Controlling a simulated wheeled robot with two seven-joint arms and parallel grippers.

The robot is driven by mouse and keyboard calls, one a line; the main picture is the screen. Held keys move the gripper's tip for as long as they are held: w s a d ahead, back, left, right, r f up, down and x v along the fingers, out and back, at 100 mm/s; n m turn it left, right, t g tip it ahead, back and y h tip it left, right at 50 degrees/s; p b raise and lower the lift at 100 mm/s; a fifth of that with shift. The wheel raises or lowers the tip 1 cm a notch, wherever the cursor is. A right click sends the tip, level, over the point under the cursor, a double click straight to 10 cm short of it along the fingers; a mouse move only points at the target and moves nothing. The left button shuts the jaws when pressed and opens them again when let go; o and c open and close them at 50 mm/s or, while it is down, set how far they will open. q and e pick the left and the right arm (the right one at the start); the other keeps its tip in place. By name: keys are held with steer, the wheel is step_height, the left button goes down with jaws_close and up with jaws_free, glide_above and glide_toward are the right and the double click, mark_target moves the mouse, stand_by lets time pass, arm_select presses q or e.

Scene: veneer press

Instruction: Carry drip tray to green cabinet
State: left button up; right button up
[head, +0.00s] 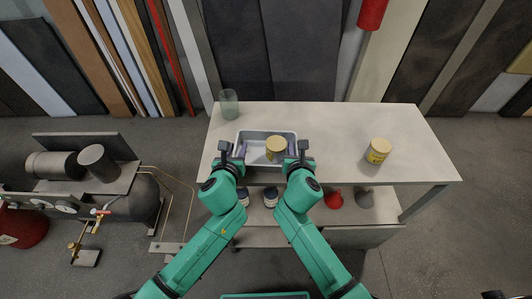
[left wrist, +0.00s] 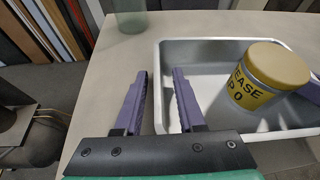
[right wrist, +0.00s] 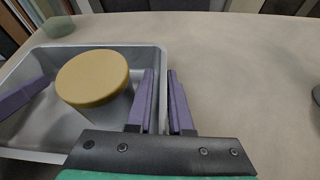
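The drip tray (head: 262,133) is a grey, shallow rectangular tray on the pale worktop. A yellow-lidded grease tin (head: 276,149) stands inside it; its label shows in the left wrist view (left wrist: 250,94). My left gripper (head: 233,150) is at the tray's left wall. In the left wrist view its purple fingers (left wrist: 158,98) stand apart, one each side of the wall, with a gap. My right gripper (head: 297,150) is at the right wall. In the right wrist view its fingers (right wrist: 162,100) are close together on the wall. I see no green cabinet.
A clear greenish glass (head: 229,104) stands behind the tray at left. Another yellow tin (head: 378,151) stands on the worktop (head: 335,125) to the right, with free room between. Jars and a red item (head: 333,199) sit on the lower shelf. A compressor (head: 140,200) stands left.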

arm_select(q)
steer(key=shift+s, duration=0.1)
steer(key=c, duration=0.4)
arm_select(e)
steer(key=shift+s, duration=0.1)
jaws_close()
arm_select(q)
jaws_close()
arm_select(e)
steer(key=shift+d, duration=0.1)
stand_by(0.4)
arm_select(q)
steer(key=shift+r, duration=0.1)
